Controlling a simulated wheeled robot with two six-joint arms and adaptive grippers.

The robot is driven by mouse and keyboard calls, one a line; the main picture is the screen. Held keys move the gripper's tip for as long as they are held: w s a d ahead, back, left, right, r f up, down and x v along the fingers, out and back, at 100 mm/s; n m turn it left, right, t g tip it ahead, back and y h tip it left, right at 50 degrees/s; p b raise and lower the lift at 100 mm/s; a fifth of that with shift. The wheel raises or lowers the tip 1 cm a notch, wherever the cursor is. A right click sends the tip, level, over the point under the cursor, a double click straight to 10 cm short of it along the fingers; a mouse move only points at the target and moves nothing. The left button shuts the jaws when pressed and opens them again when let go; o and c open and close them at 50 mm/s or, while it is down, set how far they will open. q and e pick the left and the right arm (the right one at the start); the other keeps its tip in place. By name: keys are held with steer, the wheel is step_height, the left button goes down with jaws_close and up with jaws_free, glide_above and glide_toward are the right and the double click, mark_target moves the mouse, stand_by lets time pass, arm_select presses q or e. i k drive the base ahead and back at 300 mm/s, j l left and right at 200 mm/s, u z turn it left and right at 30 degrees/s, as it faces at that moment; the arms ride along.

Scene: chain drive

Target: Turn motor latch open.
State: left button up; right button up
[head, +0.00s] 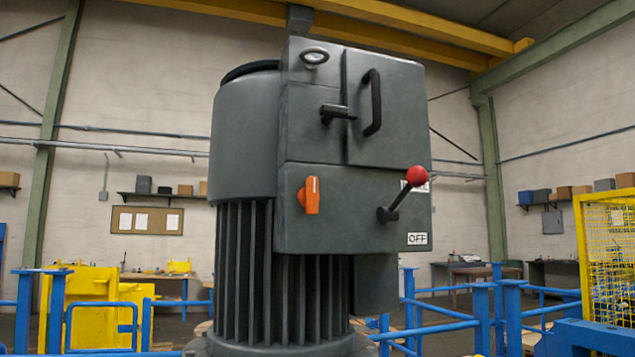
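The large dark grey motor (290,200) stands upright in the middle of the head view. A box on its front carries a panel door (400,105) with a black curved handle (373,103). A small black latch (337,113) sits at the door's left edge, its lever pointing roughly sideways to the right. Below are an orange knob (309,195), set upright, and a lever with a red ball (417,176) tilted up to the right. An "OFF" label (417,239) is below the lever; another label behind the ball is partly hidden. Neither of my grippers is in view.
Blue railings (450,322) stand behind the motor on both sides. A yellow mesh guard (609,255) is at the right and yellow parts (95,300) are at the left. The space in front of the motor's panel looks clear.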

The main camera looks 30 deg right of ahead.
mark_target(341, 114)
steer(key=z, duration=1.05)
steer(key=k+z, duration=0.2)
steer(key=z, duration=0.2)
